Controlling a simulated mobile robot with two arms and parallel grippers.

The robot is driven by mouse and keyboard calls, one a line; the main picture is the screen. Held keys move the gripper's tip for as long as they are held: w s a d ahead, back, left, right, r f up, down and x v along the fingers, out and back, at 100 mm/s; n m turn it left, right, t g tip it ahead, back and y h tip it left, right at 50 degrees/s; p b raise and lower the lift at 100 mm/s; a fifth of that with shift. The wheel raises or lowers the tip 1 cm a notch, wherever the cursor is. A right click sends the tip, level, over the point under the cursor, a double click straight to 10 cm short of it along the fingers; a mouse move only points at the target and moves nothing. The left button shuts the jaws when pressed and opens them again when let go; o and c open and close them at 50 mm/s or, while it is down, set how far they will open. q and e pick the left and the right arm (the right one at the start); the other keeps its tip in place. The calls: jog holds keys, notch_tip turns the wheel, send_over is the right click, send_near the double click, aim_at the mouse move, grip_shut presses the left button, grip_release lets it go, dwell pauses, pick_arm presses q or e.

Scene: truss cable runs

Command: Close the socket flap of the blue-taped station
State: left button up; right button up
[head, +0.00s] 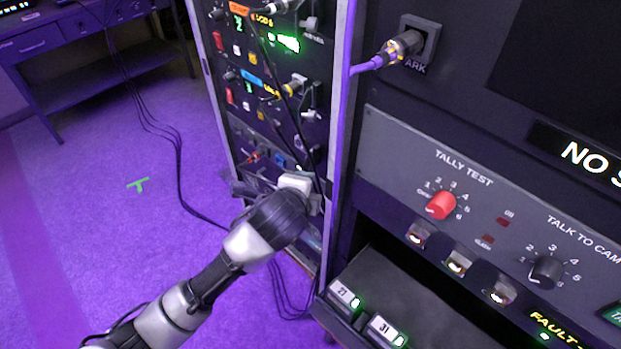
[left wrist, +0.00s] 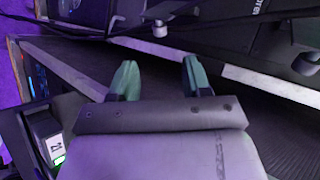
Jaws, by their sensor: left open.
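The blue-taped station is a row on the dark rack panel, marked by a strip of blue tape (head: 252,78) in the head view. It has a red switch, a green display and a plugged connector (head: 294,86). A small dark piece, possibly the socket flap (head: 314,95), is at its right end; I cannot tell how far it stands open. My left gripper (head: 297,184) is below this row in front of the rack, its fingertips unclear there. The left wrist view shows its two green fingers (left wrist: 160,78) apart with nothing between them. My right gripper is not in view.
An orange-taped station (head: 239,9) sits above. Black cables (head: 290,110) hang across the panel. A purple cable plug (head: 403,46) is in the right-hand console, which has a red knob (head: 440,205). A lit button block (head: 343,293) is below. Open floor lies left.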

pick_arm(q)
jog(key=x, duration=0.8)
jog(key=shift+w+f+b, duration=0.2)
jog(key=shift+w+b, duration=0.1)
jog(key=shift+d, duration=0.1)
jog(key=shift+c, duration=0.3)
grip_shut()
